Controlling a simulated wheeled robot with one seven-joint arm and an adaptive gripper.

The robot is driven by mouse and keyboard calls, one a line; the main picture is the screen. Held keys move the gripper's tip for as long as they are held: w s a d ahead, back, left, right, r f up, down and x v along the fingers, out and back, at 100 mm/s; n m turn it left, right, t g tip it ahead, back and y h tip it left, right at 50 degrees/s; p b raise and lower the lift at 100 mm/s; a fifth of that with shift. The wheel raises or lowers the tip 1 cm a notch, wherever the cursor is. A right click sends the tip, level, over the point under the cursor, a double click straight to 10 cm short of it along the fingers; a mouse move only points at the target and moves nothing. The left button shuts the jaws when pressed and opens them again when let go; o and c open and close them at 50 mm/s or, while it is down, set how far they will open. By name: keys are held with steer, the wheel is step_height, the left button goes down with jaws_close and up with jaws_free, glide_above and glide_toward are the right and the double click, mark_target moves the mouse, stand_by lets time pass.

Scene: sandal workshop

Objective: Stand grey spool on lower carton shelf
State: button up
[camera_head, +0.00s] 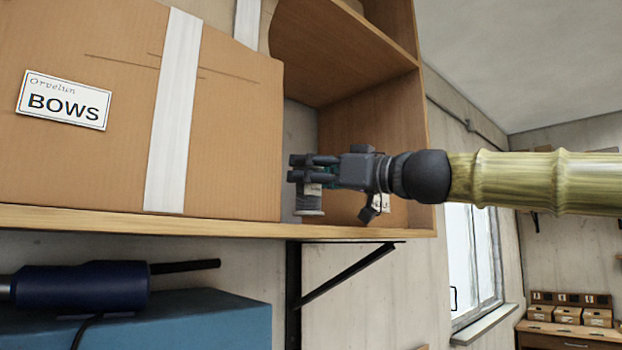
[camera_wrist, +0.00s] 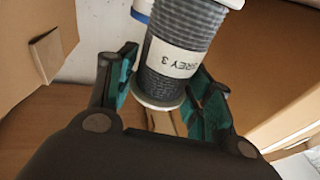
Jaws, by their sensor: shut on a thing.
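The grey spool (camera_head: 310,204) is between the fingers of my gripper (camera_head: 300,170), at the right end of the lower shelf (camera_head: 240,224). In the wrist view the spool (camera_wrist: 183,48) shows grey windings, a white label reading "GREY 3" and a pale flange. My gripper (camera_wrist: 160,95) has its teal-padded fingers on both sides of it, shut on it. In the head view the spool looks upright, its lower flange close above the shelf's front edge. I cannot tell whether it touches the board.
A large carton (camera_head: 230,130) marked "BOWS" fills the shelf just left of the spool. The wooden side panel (camera_head: 400,125) closes the right end. A blue and white thing (camera_wrist: 141,12) is partly hidden behind the spool. A blue box (camera_head: 190,315) is below the shelf.

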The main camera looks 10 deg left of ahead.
steer(key=shift+w+d+f, duration=0.1)
steer(key=shift+d+f, duration=0.05)
steer(key=shift+f, duration=0.35)
steer(key=shift+w+d+f, duration=0.1)
steer(key=shift+f, duration=0.4)
steer(key=shift+s+a+f, duration=0.1)
steer(key=shift+s+a, duration=0.05)
steer(key=shift+a, duration=0.05)
steer(key=o, duration=1.1)
steer(key=shift+d, duration=0.15)
steer(key=shift+d, duration=0.15)
steer(key=b+v, duration=0.4)
steer(key=v, duration=0.7)
steer(key=shift+s+d+b, duration=0.15)
steer(key=shift+d+b, duration=0.1)
steer(key=shift+b, duration=0.1)
